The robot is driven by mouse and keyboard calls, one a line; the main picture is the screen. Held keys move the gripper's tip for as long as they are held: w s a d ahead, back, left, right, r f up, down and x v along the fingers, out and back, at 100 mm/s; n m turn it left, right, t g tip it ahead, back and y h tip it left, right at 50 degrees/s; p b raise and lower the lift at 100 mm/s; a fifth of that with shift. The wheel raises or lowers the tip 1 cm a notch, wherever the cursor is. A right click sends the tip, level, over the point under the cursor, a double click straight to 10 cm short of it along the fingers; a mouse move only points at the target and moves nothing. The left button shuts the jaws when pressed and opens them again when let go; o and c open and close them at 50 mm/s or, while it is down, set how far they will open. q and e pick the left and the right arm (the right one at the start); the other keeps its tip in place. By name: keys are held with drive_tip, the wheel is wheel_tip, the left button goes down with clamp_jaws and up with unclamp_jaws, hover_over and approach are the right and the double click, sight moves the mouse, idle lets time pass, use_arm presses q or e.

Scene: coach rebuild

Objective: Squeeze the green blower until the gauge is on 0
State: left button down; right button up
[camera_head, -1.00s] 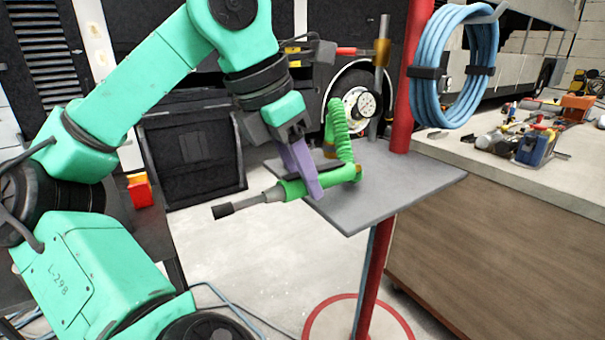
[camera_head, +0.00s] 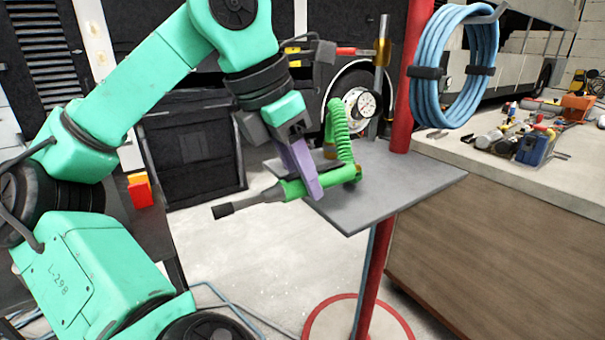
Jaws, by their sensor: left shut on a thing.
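The green blower (camera_head: 294,189) lies on the grey plate (camera_head: 402,192) of the red stand, its dark nozzle pointing left past the plate's edge. A green coiled hose (camera_head: 340,130) rises from its right end. My left gripper (camera_head: 308,178), with purple fingers, is shut on the blower's body from above. The round white gauge (camera_head: 366,104) stands behind the plate, beside a metal pipe with a brass part. Its needle is too small to read. My right gripper is not in view.
The red post (camera_head: 408,80) carries a coiled blue hose (camera_head: 450,70). At right is a workbench (camera_head: 500,195) with a blue tool holder (camera_head: 536,147) and loose tools. A black crate (camera_head: 193,150) stands behind my left arm. An orange-red box (camera_head: 140,190) sits at left.

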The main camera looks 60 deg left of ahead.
use_arm(q)
drive_tip(key=shift+r, duration=0.15)
drive_tip(key=shift+r+p, duration=0.9)
drive_tip(key=c, duration=1.2)
unclamp_jaws()
clamp_jaws()
drive_tip(key=shift+f, duration=0.1)
